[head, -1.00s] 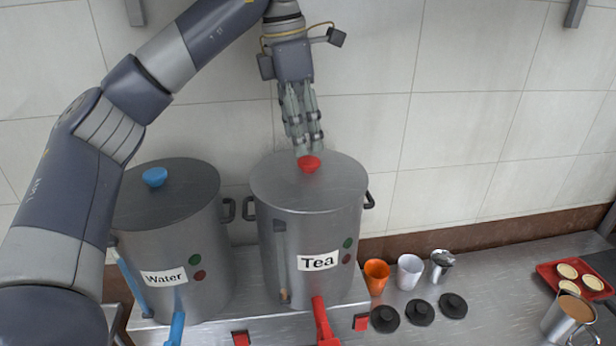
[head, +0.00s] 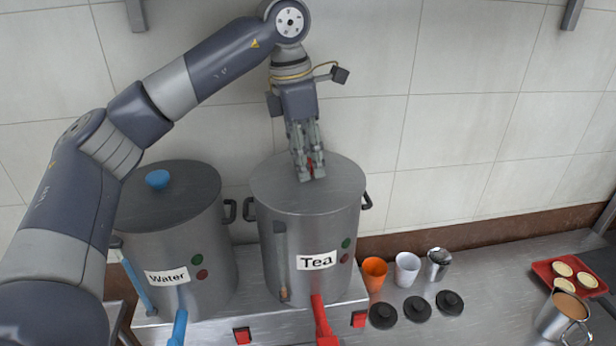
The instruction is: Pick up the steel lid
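The Tea stockpot (head: 305,235) carries a flat steel lid (head: 338,185) with a red knob (head: 311,162). The lid sits level on the pot. My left gripper (head: 311,175) points down over the lid, with its fingers around the red knob and mostly hiding it. The fingertips are close to the lid surface; whether they press on the knob I cannot tell. The Water stockpot (head: 190,250) to the left has its own steel lid (head: 165,200) with a blue knob (head: 158,179). My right gripper does not show.
Right of the pots stand an orange cup (head: 374,273), a white cup (head: 407,268) and a steel cup (head: 439,263). Black lids (head: 417,309) lie before them. A red tray (head: 560,277) and a steel mug (head: 563,318) are at far right. The tiled wall is close behind.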

